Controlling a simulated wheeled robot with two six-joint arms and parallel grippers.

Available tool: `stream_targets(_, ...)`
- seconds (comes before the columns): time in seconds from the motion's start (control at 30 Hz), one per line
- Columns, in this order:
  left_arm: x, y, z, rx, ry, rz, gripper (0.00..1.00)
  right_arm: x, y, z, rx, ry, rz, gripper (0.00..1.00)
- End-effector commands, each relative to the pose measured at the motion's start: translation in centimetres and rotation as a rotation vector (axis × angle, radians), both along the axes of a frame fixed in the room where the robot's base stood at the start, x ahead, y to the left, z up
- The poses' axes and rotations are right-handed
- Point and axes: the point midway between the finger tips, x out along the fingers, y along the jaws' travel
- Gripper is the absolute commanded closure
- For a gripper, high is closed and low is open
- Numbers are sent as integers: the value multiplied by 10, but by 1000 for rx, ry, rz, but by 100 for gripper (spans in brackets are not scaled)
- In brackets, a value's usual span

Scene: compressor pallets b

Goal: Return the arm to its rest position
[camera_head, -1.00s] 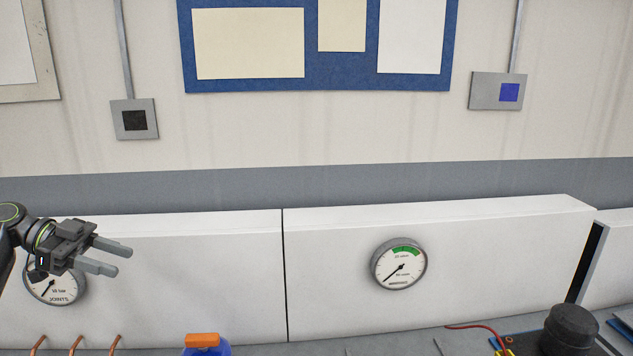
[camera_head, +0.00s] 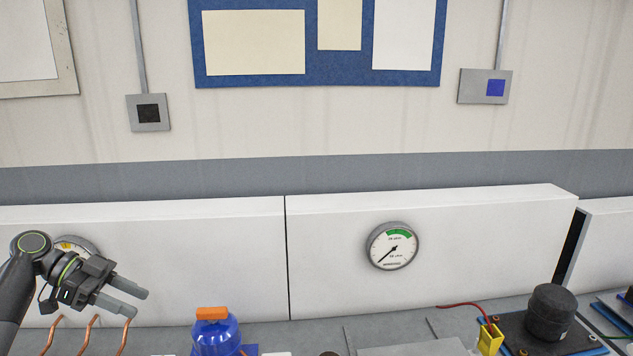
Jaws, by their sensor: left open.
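My left gripper (camera_head: 132,299) is at the lower left, on an arm that comes in from the left edge. Its two grey fingers are apart and nothing is between them. It is in front of the white panel (camera_head: 170,240) and partly covers a round gauge (camera_head: 77,243) there. Curved copper tubes (camera_head: 92,330) stand just below it in the picture; I cannot tell how far apart they are. My right gripper is not in view.
A blue vessel with an orange top (camera_head: 217,335) stands right of the gripper. A second gauge (camera_head: 391,246) is on the white panel. At the lower right are a black compressor (camera_head: 551,312), a yellow part (camera_head: 490,340) and a red cable (camera_head: 460,304).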

Motion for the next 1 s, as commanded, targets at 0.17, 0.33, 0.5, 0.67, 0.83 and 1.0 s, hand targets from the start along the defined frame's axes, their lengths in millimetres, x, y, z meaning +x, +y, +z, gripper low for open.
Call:
stream_targets(0.17,-18,-15,-61,107,105,40,55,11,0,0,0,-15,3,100)
stream_targets(0.33,-50,-34,-135,247,219,114,55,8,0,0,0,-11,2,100)
stream_targets(0.5,-105,-56,-216,415,326,252,55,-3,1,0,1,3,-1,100)
stream_targets(0.67,-162,-71,-267,538,382,431,55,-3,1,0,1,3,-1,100)
stream_targets(0.83,-222,-80,-291,625,409,671,55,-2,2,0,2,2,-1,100)
stream_targets(1.0,-272,-79,-289,669,416,927,55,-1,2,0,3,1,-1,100)
